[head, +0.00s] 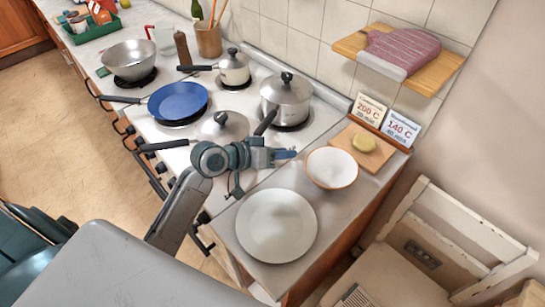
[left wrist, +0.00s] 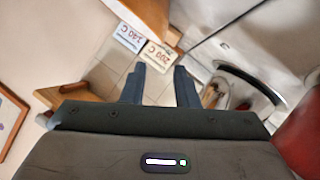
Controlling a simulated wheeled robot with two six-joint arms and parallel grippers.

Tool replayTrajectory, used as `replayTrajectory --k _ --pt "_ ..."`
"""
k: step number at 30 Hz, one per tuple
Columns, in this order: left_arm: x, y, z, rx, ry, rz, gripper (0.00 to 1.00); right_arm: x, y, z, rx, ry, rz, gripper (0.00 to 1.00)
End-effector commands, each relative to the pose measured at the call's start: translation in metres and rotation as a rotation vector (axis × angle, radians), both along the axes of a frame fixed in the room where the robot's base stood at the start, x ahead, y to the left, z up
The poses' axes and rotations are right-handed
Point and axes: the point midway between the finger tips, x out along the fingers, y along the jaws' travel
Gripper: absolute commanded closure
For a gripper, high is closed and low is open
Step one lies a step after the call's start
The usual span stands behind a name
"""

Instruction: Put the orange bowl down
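The bowl (head: 331,169), white inside with an orange rim, sits upright on the counter (head: 228,222) in the head view, just behind and right of the white plate (head: 276,226). My left gripper (head: 290,154) is above the counter, left of the bowl's rim, with its tips pointing right toward it. In the left wrist view the two fingers of my left gripper (left wrist: 159,88) stand apart with nothing between them. My right gripper does not show.
A board with a yellow piece (head: 364,143) lies behind the bowl, with temperature cards (head: 400,129) beyond. A steel pot (head: 287,98) and a lidded pan (head: 224,125) stand close to the gripper. A wooden shelf (head: 432,75) juts from the wall. A chair (head: 440,245) stands right.

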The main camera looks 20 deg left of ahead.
Motion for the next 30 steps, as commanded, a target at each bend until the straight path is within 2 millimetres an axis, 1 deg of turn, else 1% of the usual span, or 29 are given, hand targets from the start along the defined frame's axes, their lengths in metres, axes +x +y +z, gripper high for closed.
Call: replayTrajectory --k 1,3,10,18,30 --pt "-0.006 0.005 0.0 0.005 0.0 -0.003 0.73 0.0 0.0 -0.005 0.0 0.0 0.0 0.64" --pt "-0.011 0.009 0.004 0.004 -0.001 -0.002 0.73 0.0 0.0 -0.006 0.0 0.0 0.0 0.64" --pt "-0.021 0.017 0.011 0.0 0.0 -0.002 0.73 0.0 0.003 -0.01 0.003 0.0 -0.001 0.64" --pt "-0.022 0.018 0.012 -0.002 0.001 -0.002 0.73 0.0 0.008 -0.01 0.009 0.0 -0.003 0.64" --pt "-0.023 0.018 0.013 0.002 0.001 -0.001 0.73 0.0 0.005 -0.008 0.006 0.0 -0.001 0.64"
